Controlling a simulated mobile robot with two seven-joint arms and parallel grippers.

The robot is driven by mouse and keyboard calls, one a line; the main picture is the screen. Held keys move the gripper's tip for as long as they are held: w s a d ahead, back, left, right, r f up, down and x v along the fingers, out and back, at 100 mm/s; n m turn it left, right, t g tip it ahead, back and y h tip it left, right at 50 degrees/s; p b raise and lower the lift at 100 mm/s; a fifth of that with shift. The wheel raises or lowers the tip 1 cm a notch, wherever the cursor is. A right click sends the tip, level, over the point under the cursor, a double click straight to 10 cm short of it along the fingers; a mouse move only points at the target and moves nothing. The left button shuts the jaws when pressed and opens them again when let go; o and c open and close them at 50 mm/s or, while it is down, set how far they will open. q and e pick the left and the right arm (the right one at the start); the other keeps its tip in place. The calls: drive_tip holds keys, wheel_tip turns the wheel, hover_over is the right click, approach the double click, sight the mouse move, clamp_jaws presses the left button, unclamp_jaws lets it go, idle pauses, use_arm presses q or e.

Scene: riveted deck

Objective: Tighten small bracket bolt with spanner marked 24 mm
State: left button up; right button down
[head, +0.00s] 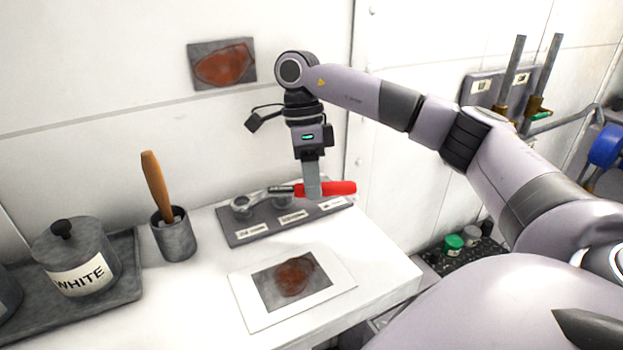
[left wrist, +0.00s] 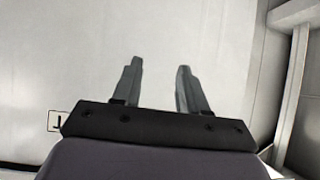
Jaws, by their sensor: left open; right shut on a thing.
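My right gripper (head: 312,192) is shut on a spanner with a red handle (head: 341,188). The rack's white labels are too small to read, so the spanner's size cannot be told. My left gripper (left wrist: 158,78) shows only in the left wrist view, open and empty before a pale wall. I cannot make out the small bracket bolt in either view.
A white worktop holds a picture card (head: 339,287), a grey pot (head: 174,240) with a wooden-handled tool, and a lidded pot marked WHITE (head: 95,262). Wall fittings with upright bars (head: 515,70) and a blue part (head: 606,147) are at right. A green-topped item (head: 453,243) stands lower right.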

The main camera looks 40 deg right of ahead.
drive_tip(key=shift+f+b, duration=0.3)
drive_tip(key=shift+f, duration=0.35)
idle(0.4)
idle(0.4)
drive_tip(key=shift+s+a+m+p, duration=0.3)
drive_tip(key=shift+s+a+m, duration=0.35)
drive_tip(key=shift+s+m, duration=0.2)
drive_tip(key=shift+s+a+m+t+y+p, duration=0.15)
drive_tip(key=shift+s+a+m+y+p, duration=0.1)
drive_tip(key=shift+s+a+m, duration=0.35)
drive_tip(key=shift+s+a+m+t+y+p, duration=0.15)
drive_tip(key=shift+s+a+m+y, duration=0.15)
drive_tip(key=shift+a+m, duration=0.4)
drive_tip(key=shift+s+a+m+y+p, duration=0.15)
drive_tip(key=shift+s+a+m, duration=0.15)
drive_tip(key=shift+a+m, duration=0.35)
drive_tip(key=shift+s+a+m+y+p, duration=0.15)
drive_tip(key=shift+s+a+m, duration=0.2)
drive_tip(key=shift+m, duration=0.35)
drive_tip(key=shift+s+a+m+t, duration=0.2)
drive_tip(key=shift+a+m+t, duration=0.2)
drive_tip(key=shift+a+m, duration=0.65)
drive_tip(key=shift+a, duration=0.2)
drive_tip(key=shift+d+n, duration=0.25)
drive_tip(key=shift+d, duration=0.05)
drive_tip(key=shift+r+p, duration=0.2)
drive_tip(key=shift+p, duration=0.1)
